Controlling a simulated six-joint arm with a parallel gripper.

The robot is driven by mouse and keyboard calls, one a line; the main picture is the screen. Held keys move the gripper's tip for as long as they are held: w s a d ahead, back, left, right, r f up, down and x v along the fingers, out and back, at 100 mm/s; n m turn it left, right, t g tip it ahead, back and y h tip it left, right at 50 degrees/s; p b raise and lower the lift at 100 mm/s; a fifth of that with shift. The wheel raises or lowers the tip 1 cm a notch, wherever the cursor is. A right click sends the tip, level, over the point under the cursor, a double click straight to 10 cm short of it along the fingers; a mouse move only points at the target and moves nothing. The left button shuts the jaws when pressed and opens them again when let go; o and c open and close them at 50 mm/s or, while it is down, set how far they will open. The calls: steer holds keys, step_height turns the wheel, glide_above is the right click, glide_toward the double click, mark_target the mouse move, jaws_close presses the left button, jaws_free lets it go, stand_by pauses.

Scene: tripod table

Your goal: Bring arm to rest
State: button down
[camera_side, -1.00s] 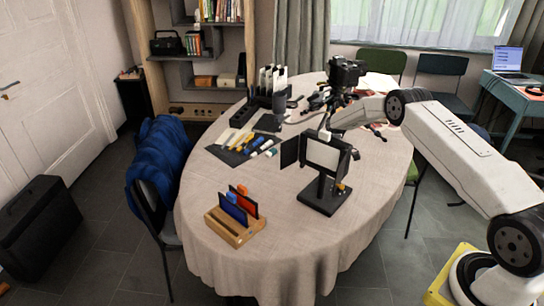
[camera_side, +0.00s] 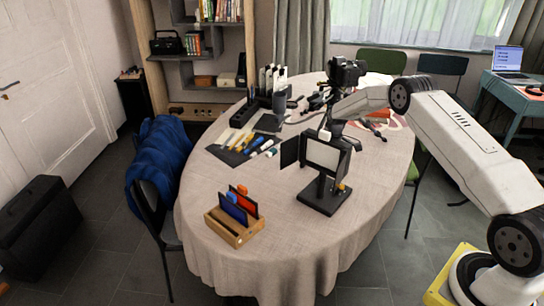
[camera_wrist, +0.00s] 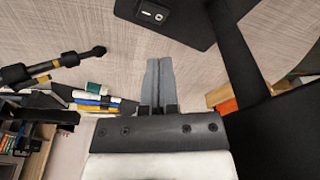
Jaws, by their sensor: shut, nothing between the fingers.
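My gripper (camera_wrist: 158,70) points down in the wrist view, its two grey fingers closed together with nothing between them. It is above the pale tablecloth. In the side view my arm reaches in from the right over the round table (camera_side: 290,265). Its wrist end is behind and above the black-framed light panel (camera_side: 323,156), so the fingertips are hard to make out there. In the wrist view a black base with a switch (camera_wrist: 152,14) lies ahead of the fingers, and a dark panel stands close on their right.
A camera (camera_side: 346,71) stands at the table's back. A wooden holder with coloured plates (camera_side: 232,230) is at the front left. A dark mat with pens and tools (camera_side: 243,147) lies left of the light. The front right tablecloth is clear.

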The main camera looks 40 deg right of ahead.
steer(key=shift+r, duration=0.1)
steer(key=s+a+r+m+t+h, duration=0.1)
steer(key=s+a+r+m+t, duration=0.15)
steer(key=r, duration=0.85)
steer(key=s+a+r+m+t+h, duration=0.15)
steer(key=r+m, duration=0.25)
steer(key=r, duration=0.7)
steer(key=s+a+f+m+g, duration=0.1)
steer(key=s+a+f, duration=0.2)
steer(key=s+a, duration=0.6)
steer(key=s+a+f+m+g+y, duration=0.1)
steer(key=s+a+f, duration=0.2)
steer(key=s+a, duration=0.6)
steer(key=s, duration=0.5)
steer(key=shift+s+a+g, duration=0.3)
steer(key=shift+s+a, duration=0.1)
